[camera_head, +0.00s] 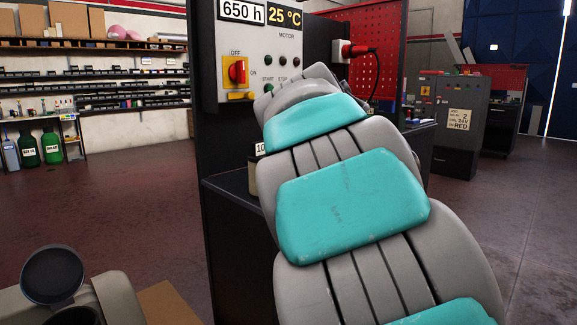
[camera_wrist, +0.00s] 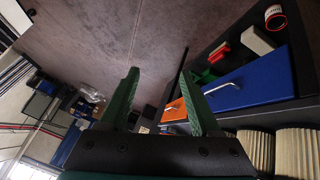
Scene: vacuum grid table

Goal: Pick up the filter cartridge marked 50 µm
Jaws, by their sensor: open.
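My gripper (camera_wrist: 160,73) is open, with two green fingers apart and nothing between them. Several pleated beige filter cartridges with dark tops (camera_wrist: 298,152) stand in a row at the lower right of the wrist view, to the right of my gripper and partly cut off by the frame. No mark can be read on them there. In the head view, a label beginning with 10 (camera_head: 260,149) and the edge of a pale cartridge (camera_head: 252,178) show beside my arm. My arm hides most of the bench and my gripper. No 50 µm mark is visible.
The wrist view shows a blue piece with a handle (camera_wrist: 245,82), an orange piece with a handle (camera_wrist: 174,110), a white block (camera_wrist: 257,40), a red block (camera_wrist: 219,52) and a round red-and-white item (camera_wrist: 275,17). A control panel (camera_head: 285,48) rises behind the dark bench (camera_head: 228,190).

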